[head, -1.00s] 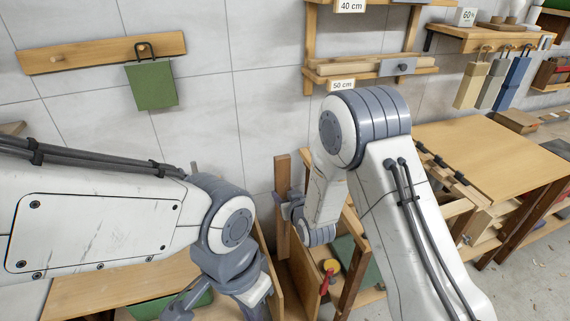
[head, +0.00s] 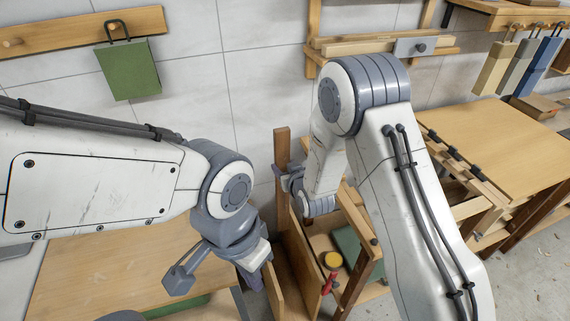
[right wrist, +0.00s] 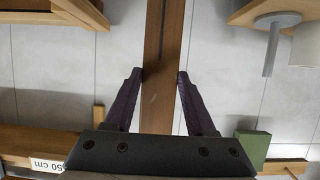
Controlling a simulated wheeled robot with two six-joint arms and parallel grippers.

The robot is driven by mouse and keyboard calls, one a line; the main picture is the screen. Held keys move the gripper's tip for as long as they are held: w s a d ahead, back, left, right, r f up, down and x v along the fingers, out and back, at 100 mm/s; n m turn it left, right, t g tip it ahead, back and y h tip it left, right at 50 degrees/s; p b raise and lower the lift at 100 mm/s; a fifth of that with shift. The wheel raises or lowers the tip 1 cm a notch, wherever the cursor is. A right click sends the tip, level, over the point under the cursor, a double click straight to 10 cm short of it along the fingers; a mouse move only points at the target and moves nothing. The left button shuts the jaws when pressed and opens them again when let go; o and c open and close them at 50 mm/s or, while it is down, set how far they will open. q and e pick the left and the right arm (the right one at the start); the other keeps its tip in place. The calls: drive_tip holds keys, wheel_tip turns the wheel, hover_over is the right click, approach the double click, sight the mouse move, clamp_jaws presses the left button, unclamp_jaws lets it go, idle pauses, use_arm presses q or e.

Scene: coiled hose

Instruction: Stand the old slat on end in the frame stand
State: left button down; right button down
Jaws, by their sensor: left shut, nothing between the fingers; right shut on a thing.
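The old slat (head: 282,148) is a narrow brown board standing about upright near the wall, in the middle of the head view. My right gripper (head: 294,182) is shut on it. In the right wrist view the slat (right wrist: 163,60) runs between the two dark fingers (right wrist: 160,76). The slat's lower end is hidden behind wooden boards, so I cannot tell what it rests on. A wooden stand with upright boards (head: 297,262), likely the frame stand, is just below it. My left gripper (head: 256,280) is shut and empty, lower and left of the slat, beside the stand's left board.
A wooden bench (head: 120,270) lies below my left arm. A yellow-topped red tool (head: 331,262) is right of the stand's boards. A workbench (head: 490,145) stands at right.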

drive_tip(key=b, duration=0.3)
hover_over(283, 210)
drive_tip(key=s, duration=0.1)
drive_tip(key=shift+f, duration=2.5)
drive_tip(key=f+b, duration=1)
drive_tip(key=f, duration=0.1)
drive_tip(key=f+b, duration=0.4)
drive_tip(key=f, duration=0.1)
drive_tip(key=shift+s+d+f+b, duration=0.2)
drive_tip(key=shift+d+f+b, duration=0.05)
drive_tip(key=shift+f+b, duration=0.15)
wheel_tip(283, 210, down, 15)
drive_tip(key=b, duration=1.3)
drive_tip(key=shift+f, duration=0.15)
drive_tip(key=shift+c, duration=0.7)
unclamp_jaws()
drive_tip(key=shift+s, duration=0.1)
drive_tip(key=p+v, duration=0.1)
drive_tip(key=v, duration=0.9)
drive_tip(key=shift+s, duration=0.15)
